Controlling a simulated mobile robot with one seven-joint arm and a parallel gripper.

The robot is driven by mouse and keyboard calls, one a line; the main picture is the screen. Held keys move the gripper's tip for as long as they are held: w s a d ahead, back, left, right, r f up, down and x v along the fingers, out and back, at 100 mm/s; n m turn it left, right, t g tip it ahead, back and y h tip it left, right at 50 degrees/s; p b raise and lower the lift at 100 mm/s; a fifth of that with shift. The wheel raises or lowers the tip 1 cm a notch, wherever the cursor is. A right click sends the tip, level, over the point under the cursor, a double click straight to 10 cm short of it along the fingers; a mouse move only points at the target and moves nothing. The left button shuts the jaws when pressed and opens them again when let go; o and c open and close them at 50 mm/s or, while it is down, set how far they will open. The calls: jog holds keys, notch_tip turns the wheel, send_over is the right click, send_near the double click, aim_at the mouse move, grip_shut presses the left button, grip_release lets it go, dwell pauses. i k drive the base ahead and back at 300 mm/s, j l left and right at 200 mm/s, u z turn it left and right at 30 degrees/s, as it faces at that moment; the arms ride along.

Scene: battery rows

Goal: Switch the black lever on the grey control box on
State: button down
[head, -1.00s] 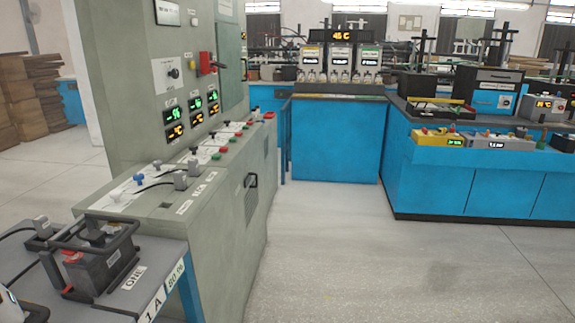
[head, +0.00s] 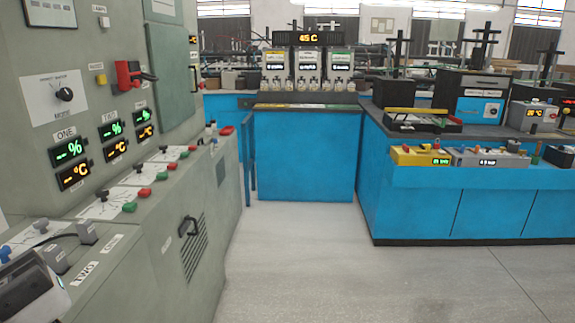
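A grey control box (head: 488,158) with a small lit display sits on the front ledge of the blue bench at the right. It stands beside a yellow box (head: 420,156). Small knobs stand on its top, but a black lever cannot be made out at this size. A second grey box (head: 532,117) with an amber display stands higher on the bench top, with a dark upright part close by. I cannot tell which box carries the lever. Both are far across the floor. My gripper is not clearly seen.
A tall grey-green cabinet (head: 200,226) with displays, switches and a protruding handle fills the left side. A white and dark object (head: 32,288) is cut off at the lower left. A blue counter (head: 305,155) stands ahead. The pale floor (head: 330,270) between is clear.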

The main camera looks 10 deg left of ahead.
aim_at(145, 77)
jog(key=i, duration=1.25)
jog(key=i+u, duration=0.2)
jog(key=i, duration=0.25)
jog(key=i+l+u, duration=0.2)
jog(key=i, duration=0.2)
jog(key=i+l+u, duration=0.2)
jog(key=i, duration=0.25)
jog(key=i+l+u, duration=0.2)
jog(key=i, duration=0.2)
jog(key=i+j, duration=0.1)
jog(key=j, duration=0.6)
jog(key=i, duration=0.05)
